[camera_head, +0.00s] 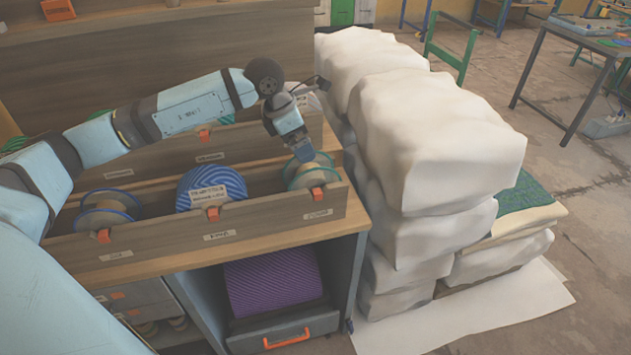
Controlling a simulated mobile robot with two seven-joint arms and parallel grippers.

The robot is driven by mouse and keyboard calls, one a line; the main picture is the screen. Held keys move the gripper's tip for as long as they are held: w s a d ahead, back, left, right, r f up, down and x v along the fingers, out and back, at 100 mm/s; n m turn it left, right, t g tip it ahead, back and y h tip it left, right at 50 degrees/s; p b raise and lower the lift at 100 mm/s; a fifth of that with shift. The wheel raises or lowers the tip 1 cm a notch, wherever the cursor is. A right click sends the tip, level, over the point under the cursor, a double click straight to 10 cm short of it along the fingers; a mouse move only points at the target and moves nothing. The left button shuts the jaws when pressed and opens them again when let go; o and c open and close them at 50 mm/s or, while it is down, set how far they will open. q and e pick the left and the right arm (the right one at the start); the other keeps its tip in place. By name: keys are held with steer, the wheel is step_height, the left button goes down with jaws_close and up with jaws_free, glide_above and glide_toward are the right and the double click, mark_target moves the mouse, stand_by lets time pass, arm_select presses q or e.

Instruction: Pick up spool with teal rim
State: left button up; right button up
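The spool with a teal rim (313,178) sits in the right end of the front wooden bin row, behind an orange clip. It is a pale, bare-looking core between two thin teal-green rims. My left gripper (304,156) points down at the top of this spool, its fingertips overlapping the upper part of the spool in the picture. I cannot tell whether the fingers touch it or how far apart they are. My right gripper is not in view.
The same row holds a blue wound spool (228,180) in the middle and a blue-rimmed spool (105,218) at left. Wooden dividers and a front board (150,250) enclose them. Tall white wrapped bales (440,135) stand close on the right. A purple roll (270,282) lies on the shelf below.

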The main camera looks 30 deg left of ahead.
mark_target(314, 165)
arm_select(q)
steer(key=x, duration=0.9)
steer(key=shift+s+d+f, duration=0.1)
steer(key=shift+d+f, duration=0.05)
steer(key=shift+c, duration=0.5)
steer(key=c, duration=1.1)
steer(key=shift+c, duration=0.3)
steer(key=shift+r, duration=0.2)
